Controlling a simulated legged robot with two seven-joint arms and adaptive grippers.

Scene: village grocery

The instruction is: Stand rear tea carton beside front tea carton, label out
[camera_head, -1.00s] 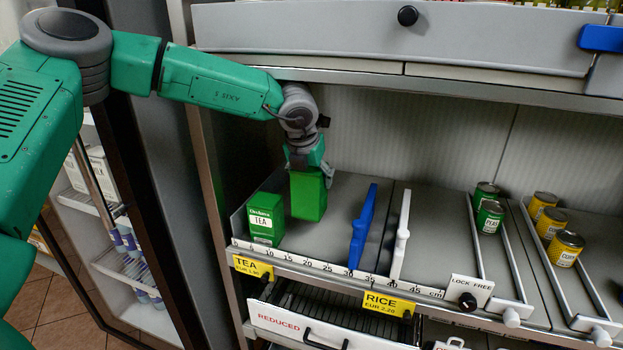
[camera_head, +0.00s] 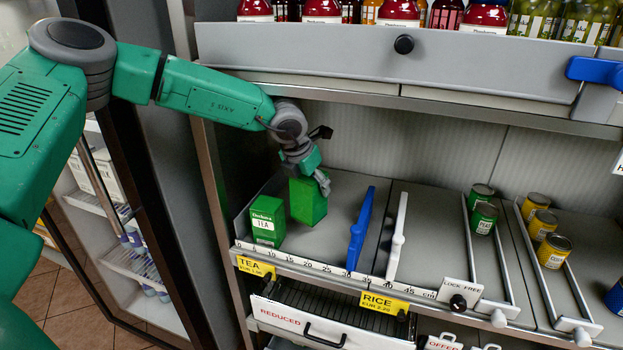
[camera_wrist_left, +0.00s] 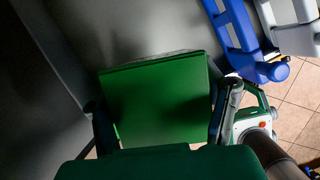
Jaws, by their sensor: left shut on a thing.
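The front tea carton (camera_head: 267,222) stands upright at the left front of the shelf, its white TEA label facing out. My left gripper (camera_head: 308,176) is shut on the rear tea carton (camera_head: 308,204), just right of and slightly behind the front one. The held carton shows plain green sides, with no label visible. I cannot tell whether its base touches the shelf. In the left wrist view the held carton (camera_wrist_left: 158,95) fills the middle between the fingers. The front carton cannot be made out clearly there. My right gripper is not in view.
A blue divider (camera_head: 360,228) and a white divider (camera_head: 398,236) stand right of the held carton, with free shelf before the blue one. A ruler strip (camera_head: 300,262) runs along the front edge. The upper shelf (camera_head: 330,90) hangs above; cans (camera_head: 484,218) stand farther right.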

